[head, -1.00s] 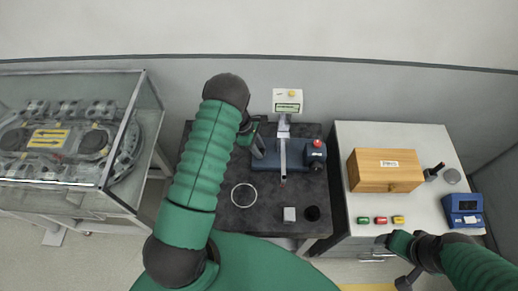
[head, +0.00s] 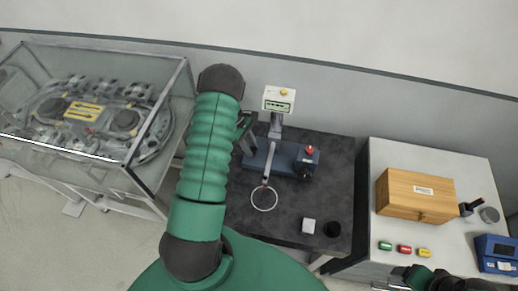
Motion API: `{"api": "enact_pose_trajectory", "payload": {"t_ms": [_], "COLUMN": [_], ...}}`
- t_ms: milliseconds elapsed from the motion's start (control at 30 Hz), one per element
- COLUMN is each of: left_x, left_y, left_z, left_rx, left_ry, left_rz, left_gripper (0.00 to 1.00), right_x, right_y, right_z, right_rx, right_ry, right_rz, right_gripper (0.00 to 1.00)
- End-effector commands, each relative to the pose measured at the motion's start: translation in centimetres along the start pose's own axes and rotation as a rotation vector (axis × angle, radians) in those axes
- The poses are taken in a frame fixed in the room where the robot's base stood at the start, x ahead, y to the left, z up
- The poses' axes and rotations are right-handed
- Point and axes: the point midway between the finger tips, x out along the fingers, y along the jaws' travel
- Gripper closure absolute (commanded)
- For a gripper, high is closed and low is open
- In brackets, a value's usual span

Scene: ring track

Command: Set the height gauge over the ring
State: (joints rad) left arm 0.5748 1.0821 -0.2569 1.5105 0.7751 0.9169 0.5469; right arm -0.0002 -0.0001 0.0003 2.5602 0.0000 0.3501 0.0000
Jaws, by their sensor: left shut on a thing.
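The height gauge (head: 278,128) stands on the dark plate, with a blue base (head: 287,162), a pale column and a display head. Its arm reaches toward me, and its tip shows at the far edge of the ring (head: 264,209). The ring is thin and white and lies on the plate; I cannot tell the height of the tip above it. My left gripper (head: 245,133) is shut on the gauge at the left of its column, partly hidden behind my arm. My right gripper (head: 404,272) is at the lower right, mostly cut off; its jaws cannot be made out.
The dark plate (head: 325,185) also carries a white block (head: 308,226) and a black cylinder (head: 332,229). On the right a white bench (head: 385,160) holds a wooden box (head: 415,196), coloured blocks (head: 405,250) and a blue device (head: 495,252). A glass case (head: 150,110) stands left.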

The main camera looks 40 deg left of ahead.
Motion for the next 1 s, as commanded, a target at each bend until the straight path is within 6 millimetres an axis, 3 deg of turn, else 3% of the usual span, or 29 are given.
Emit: {"api": "enact_pose_trajectory", "payload": {"t_ms": [33, 167, 200, 367, 733, 867, 1000], "left_x": [-0.2, -0.2, -0.2, -0.1, -0.7, -3.1, -7.2], "left_y": [-0.2, -0.2, -0.2, -0.2, 0.0, 0.0, 0.1], "left_z": [-0.8, -0.8, -0.8, -0.6, -0.3, -0.4, -0.7], "left_rx": [-0.005, -0.006, -0.006, -0.004, -0.001, -0.002, -0.002], "left_ry": [0.017, 0.018, 0.018, 0.014, 0.011, 0.012, 0.012], "left_rz": [0.001, 0.001, 0.001, 0.001, 0.002, 0.005, 0.008], "left_gripper": [1.0, 1.0, 0.7, 0.5, 0.5, 0.5, 0.5], "right_x": [0.0, 0.0, 0.0, 0.0, 0.3, 1.0, 2.0], "right_y": [0.0, 0.0, 0.0, 0.0, 0.0, 0.0, 0.0], "right_z": [0.0, 0.0, 0.0, 0.0, 0.1, 0.2, 0.5], "right_rx": [0.0, 0.001, 0.001, 0.001, 0.0, 0.001, 0.001], "right_ry": [0.0, 0.0, 0.0, 0.0, 0.0, 0.0, 0.0], "right_rz": [0.0, 0.0, 0.0, 0.0, 0.0, 0.0, 0.0], "right_gripper": [0.24, 0.24, 0.24, 0.24, 0.24, 0.24, 0.24]}}
